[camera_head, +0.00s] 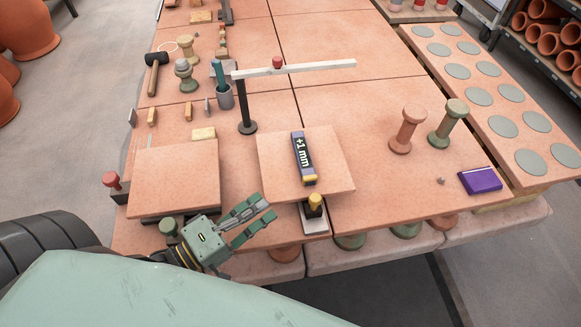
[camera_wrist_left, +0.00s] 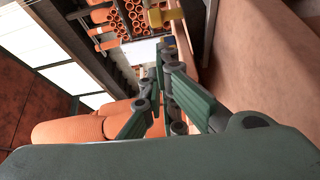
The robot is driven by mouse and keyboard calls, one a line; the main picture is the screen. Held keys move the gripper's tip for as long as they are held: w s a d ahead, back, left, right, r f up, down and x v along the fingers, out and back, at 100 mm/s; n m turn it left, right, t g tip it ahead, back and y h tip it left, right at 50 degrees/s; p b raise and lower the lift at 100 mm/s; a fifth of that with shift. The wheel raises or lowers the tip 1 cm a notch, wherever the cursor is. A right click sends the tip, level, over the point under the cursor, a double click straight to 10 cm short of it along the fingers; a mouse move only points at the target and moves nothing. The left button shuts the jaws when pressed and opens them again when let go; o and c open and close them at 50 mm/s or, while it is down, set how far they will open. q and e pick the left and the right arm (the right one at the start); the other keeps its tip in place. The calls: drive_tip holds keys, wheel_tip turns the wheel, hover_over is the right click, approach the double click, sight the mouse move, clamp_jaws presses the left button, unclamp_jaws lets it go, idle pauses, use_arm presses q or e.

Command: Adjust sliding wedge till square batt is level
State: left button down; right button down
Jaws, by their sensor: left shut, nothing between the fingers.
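The square batt (camera_head: 335,180) lies near the front of the terracotta table, with a dark level gauge (camera_head: 303,158) on top reading "+1 mm". At its front edge is the sliding wedge (camera_head: 314,222), a pale and dark piece with a yellow knob (camera_head: 315,202). Any part of it under the batt is hidden. My left gripper (camera_head: 266,209) is shut and empty, left of the yellow knob and apart from it, fingers pointing toward it. In the left wrist view the fingertips (camera_wrist_left: 162,55) are together, with a yellow part (camera_wrist_left: 166,17) beyond them.
A post with a white bar (camera_head: 300,67) stands behind. Two spools (camera_head: 407,130) and a purple box (camera_head: 480,180) are at right.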

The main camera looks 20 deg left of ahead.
sight(293, 193)
use_arm(q)
drive_tip(key=shift+w+r, duration=0.1)
drive_tip(key=shift+w, duration=0.05)
drive_tip(key=shift+w+d+r, duration=0.1)
drive_tip(key=shift+w+d, duration=0.1)
drive_tip(key=shift+w, duration=0.1)
drive_tip(key=x, duration=0.7)
drive_tip(key=shift+w+d+p, duration=0.25)
drive_tip(key=shift+w+p, duration=0.05)
drive_tip(key=shift+p, duration=0.05)
drive_tip(key=shift+w+d, duration=0.2)
drive_tip(key=shift+w, duration=0.25)
use_arm(e)
drive_tip(key=shift+s+d+r, duration=0.2)
drive_tip(key=shift+s+r, duration=0.1)
drive_tip(key=shift+s, duration=0.05)
